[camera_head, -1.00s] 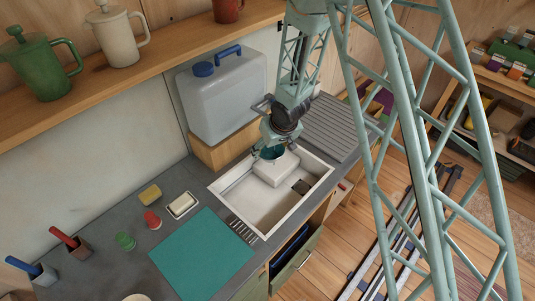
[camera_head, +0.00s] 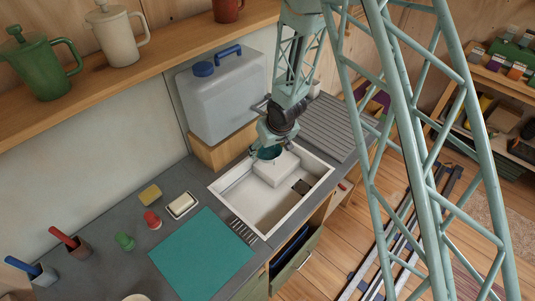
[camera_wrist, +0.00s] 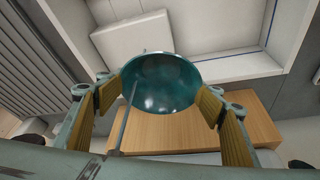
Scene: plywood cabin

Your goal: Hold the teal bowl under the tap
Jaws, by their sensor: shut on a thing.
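The teal bowl (camera_wrist: 160,88) is between the two fingers of my gripper (camera_wrist: 160,100) in the wrist view. The fingers' yellowish pads are shut on its rim from both sides, and its inside faces the camera and looks empty. A thin grey rod (camera_wrist: 124,118) crosses in front of the bowl's left part; I cannot tell if it is the tap's spout. In the head view my gripper (camera_head: 268,146) is over the back edge of the sink (camera_head: 258,206), beside the water container (camera_head: 222,98). A bit of the teal bowl (camera_head: 270,153) shows there. The tap is not clearly visible.
A white block (camera_head: 276,168) stands in the sink below the gripper. The container rests on a wooden block (camera_head: 222,150). A ribbed drainboard (camera_head: 330,125) lies right of the sink. A teal mat (camera_head: 200,252), a sponge (camera_head: 150,195) and a soap dish (camera_head: 182,205) lie left.

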